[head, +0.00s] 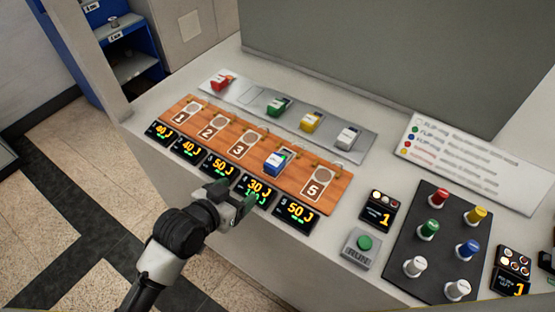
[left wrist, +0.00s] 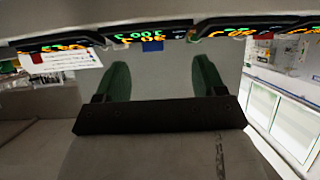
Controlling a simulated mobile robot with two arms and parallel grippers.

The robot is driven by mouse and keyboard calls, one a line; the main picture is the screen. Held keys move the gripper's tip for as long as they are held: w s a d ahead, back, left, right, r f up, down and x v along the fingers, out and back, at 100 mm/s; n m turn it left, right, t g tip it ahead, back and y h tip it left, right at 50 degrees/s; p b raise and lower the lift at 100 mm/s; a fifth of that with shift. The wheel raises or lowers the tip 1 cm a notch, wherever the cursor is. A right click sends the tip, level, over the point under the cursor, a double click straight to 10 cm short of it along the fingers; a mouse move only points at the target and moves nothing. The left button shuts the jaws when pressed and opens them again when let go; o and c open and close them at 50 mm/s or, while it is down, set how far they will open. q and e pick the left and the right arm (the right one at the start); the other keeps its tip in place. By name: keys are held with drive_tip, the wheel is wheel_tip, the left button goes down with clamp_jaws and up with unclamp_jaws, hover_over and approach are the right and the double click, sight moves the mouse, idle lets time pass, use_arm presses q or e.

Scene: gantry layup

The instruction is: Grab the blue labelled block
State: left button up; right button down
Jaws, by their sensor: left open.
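The blue labelled block (head: 275,163), with a white top, sits on the fourth spot of the orange numbered board (head: 331,198), between spots 3 and 5. In the left wrist view a small blue patch (left wrist: 152,46), apparently the block, shows beyond the fingers near the top. My left gripper (head: 235,198) is open and empty, in front of the block and by the row of energy displays, apart from the block. Its two green-padded fingers also show in the left wrist view (left wrist: 162,76). My right gripper is not in view.
Red (head: 222,82), green (head: 278,106), yellow (head: 312,120) and white (head: 347,137) blocks stand on the grey strip behind the board. Small displays (head: 259,190) line the board's front. A green button (head: 365,243) and a dark panel of coloured knobs (head: 437,245) are at right.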

sight(270, 165)
use_arm(q)
drive_tip(key=shift+w+d+r+h, duration=0.2)
drive_tip(key=shift+w+d+r, duration=0.1)
drive_tip(key=shift+r, duration=0.2)
drive_tip(key=shift+w+d+r+h, duration=0.15)
drive_tip(key=shift+w+r+h, duration=0.1)
drive_tip(key=shift+r, duration=0.25)
drive_tip(key=x, duration=0.5)
drive_tip(key=shift+w+d+r+p, duration=0.1)
drive_tip(key=shift+w+d+p, duration=0.1)
drive_tip(key=shift+p, duration=0.2)
drive_tip(key=shift+t, duration=0.3)
drive_tip(key=x, duration=0.2)
drive_tip(key=p+x, duration=0.1)
drive_tip(key=x, duration=0.1)
drive_tip(key=shift+d+r, duration=0.15)
drive_tip(key=shift+d, duration=0.4)
drive_tip(key=shift+w+d+p, duration=0.1)
drive_tip(key=shift+w+p, duration=0.15)
drive_tip(key=shift+p, duration=0.05)
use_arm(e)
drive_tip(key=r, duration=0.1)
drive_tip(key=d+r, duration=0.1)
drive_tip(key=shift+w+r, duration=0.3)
